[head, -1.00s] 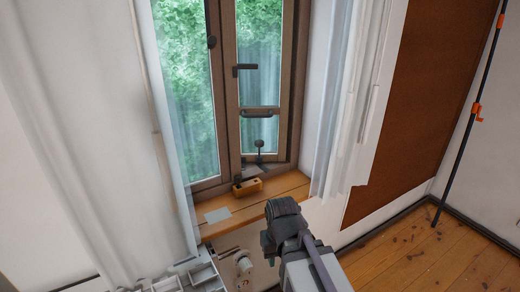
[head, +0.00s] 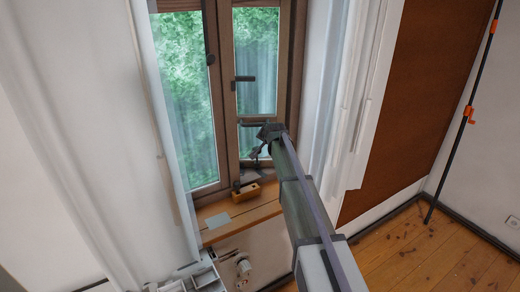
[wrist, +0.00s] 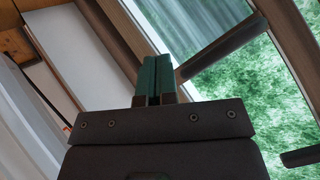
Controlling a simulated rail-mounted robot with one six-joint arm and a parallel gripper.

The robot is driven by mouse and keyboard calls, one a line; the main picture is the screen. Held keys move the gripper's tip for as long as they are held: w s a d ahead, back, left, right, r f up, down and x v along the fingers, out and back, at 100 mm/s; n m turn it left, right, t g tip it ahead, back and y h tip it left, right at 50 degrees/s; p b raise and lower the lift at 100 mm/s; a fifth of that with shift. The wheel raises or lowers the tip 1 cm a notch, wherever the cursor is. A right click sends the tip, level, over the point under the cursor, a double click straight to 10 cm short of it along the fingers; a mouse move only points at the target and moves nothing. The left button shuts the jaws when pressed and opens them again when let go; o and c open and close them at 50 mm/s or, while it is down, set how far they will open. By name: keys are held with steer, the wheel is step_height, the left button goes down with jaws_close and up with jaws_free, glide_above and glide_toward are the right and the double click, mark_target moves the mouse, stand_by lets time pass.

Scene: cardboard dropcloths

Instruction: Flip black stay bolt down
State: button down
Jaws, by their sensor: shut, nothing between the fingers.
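My gripper (head: 257,153) is in front of the lower part of the right window sash (head: 232,140), above the sill. In the wrist view its two teal fingers (wrist: 154,80) are pressed together with nothing between them. A dark bar (wrist: 222,46) crosses the glass to the right of the fingertips there, apart from them in the picture. I cannot make out the black stay bolt for certain now. A small dark upright piece with a round knob, at the sash bottom a second ago, is now covered by my gripper or merged with it.
A black window handle (head: 245,78) sits higher on the frame. The wooden sill (head: 255,214) bears a small wooden block (head: 248,193) and a grey sheet (head: 217,220). Curtains hang on both sides, the right one (head: 348,120) close to my arm. A radiator (head: 203,276) stands below left.

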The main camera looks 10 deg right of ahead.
steer(key=shift+f, duration=0.1)
steer(key=s+a+f+b+x, duration=0.1)
steer(key=a+f+b+x, duration=0.1)
steer(key=b+x, duration=0.7)
steer(key=x, duration=0.3)
steer(key=shift+f+b, duration=0.2)
steer(key=shift+b, duration=0.2)
steer(key=shift+w, duration=0.15)
